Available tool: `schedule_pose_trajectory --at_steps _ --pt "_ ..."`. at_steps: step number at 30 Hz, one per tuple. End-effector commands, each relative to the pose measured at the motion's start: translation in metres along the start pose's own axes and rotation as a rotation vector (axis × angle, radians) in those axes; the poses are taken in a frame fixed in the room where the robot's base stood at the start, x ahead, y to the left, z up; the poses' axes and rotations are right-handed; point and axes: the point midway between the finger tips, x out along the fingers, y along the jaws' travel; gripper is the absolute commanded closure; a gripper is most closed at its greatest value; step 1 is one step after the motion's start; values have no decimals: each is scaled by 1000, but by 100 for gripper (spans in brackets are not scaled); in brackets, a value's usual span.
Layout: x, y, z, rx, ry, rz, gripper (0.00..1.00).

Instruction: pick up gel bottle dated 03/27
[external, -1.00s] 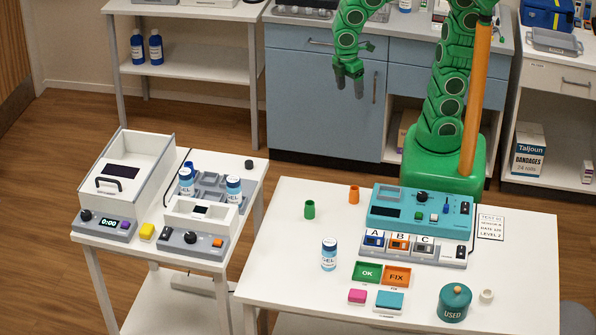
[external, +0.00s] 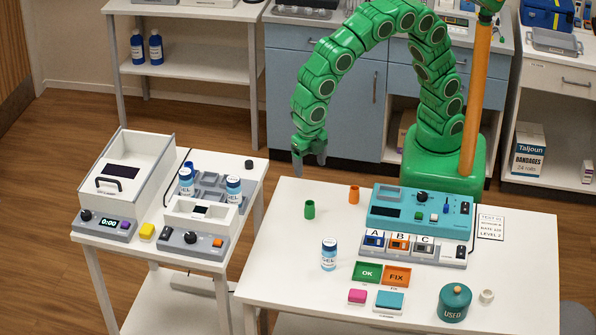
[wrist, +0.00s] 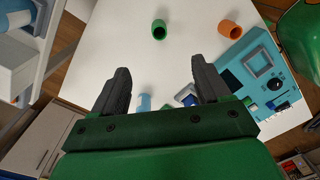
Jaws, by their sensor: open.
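One gel bottle (external: 328,254) stands alone on the right table. Two more, a left gel bottle (external: 186,181) and a right gel bottle (external: 233,189), stand at the grey rack on the left table. The dates on the labels are too small to read.
A green cup (external: 309,209) and an orange cup (external: 354,195) stand on the right table (external: 270,270). A teal device (external: 420,212), OK tile (external: 367,271), FIX tile (external: 397,276) and USED jar (external: 454,302) are there too. A white lidded box (external: 125,180) stands at left.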

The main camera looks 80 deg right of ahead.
Motion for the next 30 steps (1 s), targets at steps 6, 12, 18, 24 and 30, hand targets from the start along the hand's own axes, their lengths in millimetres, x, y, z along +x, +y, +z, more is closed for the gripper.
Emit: schedule_pose_trajectory --at_steps 6,12,18,24,30 --pt "30 44 -73 -339 -2 13 24" --pt "57 71 -141 -633 -4 30 24" --pt "76 84 -188 -824 -5 41 24" --pt "84 86 -206 -893 -6 43 24" --pt "100 87 -206 -896 -6 40 24"
